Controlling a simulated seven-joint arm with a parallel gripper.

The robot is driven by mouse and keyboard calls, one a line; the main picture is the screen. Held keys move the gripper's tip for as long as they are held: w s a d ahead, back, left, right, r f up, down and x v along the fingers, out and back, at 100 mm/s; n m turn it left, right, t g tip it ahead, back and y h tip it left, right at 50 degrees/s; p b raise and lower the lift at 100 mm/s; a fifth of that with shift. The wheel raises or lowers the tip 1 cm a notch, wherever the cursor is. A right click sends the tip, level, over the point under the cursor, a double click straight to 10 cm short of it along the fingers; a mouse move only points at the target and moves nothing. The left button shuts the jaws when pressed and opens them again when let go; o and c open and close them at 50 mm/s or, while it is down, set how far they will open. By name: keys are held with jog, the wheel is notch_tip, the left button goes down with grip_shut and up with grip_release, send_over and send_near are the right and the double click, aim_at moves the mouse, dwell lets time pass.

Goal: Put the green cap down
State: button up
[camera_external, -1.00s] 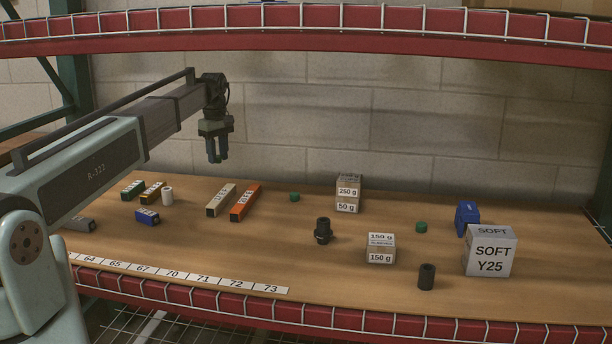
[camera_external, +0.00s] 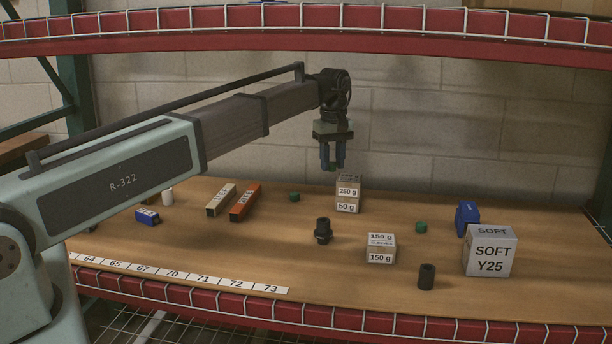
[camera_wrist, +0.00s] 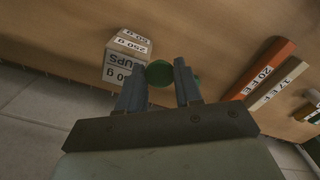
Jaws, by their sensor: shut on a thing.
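My gripper (camera_external: 333,163) hangs high above the back of the wooden shelf, just left of and above the stacked boxes. It is shut on a green cap (camera_external: 332,168), which shows as a green disc (camera_wrist: 159,72) between the fingertips in the wrist view. A second green cap (camera_external: 295,197) lies on the shelf between the orange block and the stacked boxes. A third green cap (camera_external: 421,227) lies on the shelf right of the middle, left of the blue part.
Stacked boxes (camera_external: 348,194) stand below my gripper. Also there are a black fitting (camera_external: 323,231), 150 g box (camera_external: 381,248), black cylinder (camera_external: 426,277), SOFT Y25 box (camera_external: 490,251), blue part (camera_external: 467,217) and orange block (camera_external: 245,202). The front-middle board is clear.

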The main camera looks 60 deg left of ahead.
jog(key=w+d+r+m, duration=0.1)
jog(key=w+d, duration=0.2)
jog(key=d, duration=0.6)
jog(key=w+d+r+m, duration=0.15)
jog(key=w+d, duration=0.25)
jog(key=d, duration=0.6)
notch_tip(320, 180, up, 4)
jog(key=m, duration=0.3)
send_over(493, 231)
jog(key=shift+s+f, duration=0.1)
jog(key=shift+f, duration=4.4)
jog(key=shift+f, duration=0.15)
jog(key=o, duration=1)
notch_tip(493, 231, up, 12)
jog(key=shift+r, duration=0.2)
